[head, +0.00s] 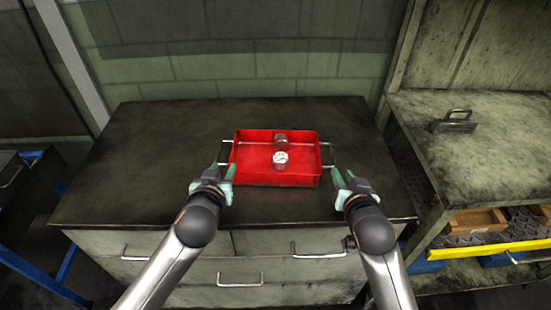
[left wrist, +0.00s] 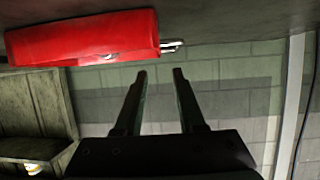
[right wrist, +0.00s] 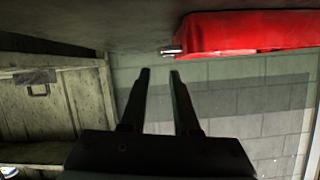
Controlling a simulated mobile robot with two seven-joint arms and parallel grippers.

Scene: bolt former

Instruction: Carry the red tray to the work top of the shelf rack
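The red tray (head: 262,177) rests on the dark top of the drawer cabinet (head: 130,180) in the head view, with a metal handle at each end. A round white-faced gauge (head: 281,158) is in it. My left gripper (head: 222,172) is open and empty by the left handle (head: 226,150). My right gripper (head: 345,177) is open and empty, just below the right handle (head: 328,154). The tray also shows in the left wrist view (left wrist: 85,40) and the right wrist view (right wrist: 235,32), apart from the fingers. The rack's work top (head: 500,150) is at the right.
A dark metal piece with a handle (head: 453,122) sits on the work top; its front part is clear. Below are a wooden box (head: 476,221) and a yellow rail (head: 490,249). A gap separates cabinet and rack. A green block wall (head: 240,65) stands behind.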

